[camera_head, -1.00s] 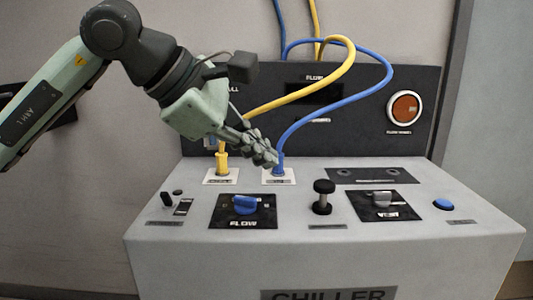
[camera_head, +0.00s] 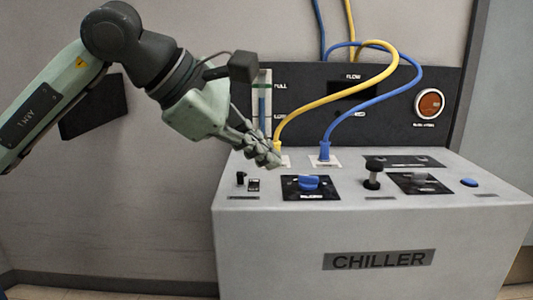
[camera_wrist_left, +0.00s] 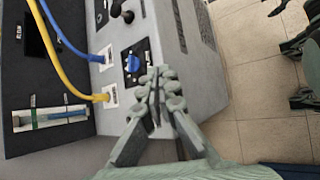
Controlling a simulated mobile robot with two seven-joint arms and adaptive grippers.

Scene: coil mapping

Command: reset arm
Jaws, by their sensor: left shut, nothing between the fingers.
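My left gripper (camera_head: 268,158) is shut and empty.
The chiller (camera_head: 370,225) has a blue hose (camera_head: 372,104) and a yellow hose (camera_head: 345,92) plugged in at the back. A blue flow knob (camera_head: 308,183), a black knob (camera_head: 373,170) and a blue button (camera_head: 469,183) stand on top. Floor (camera_wrist_left: 240,60) is clear beside it.

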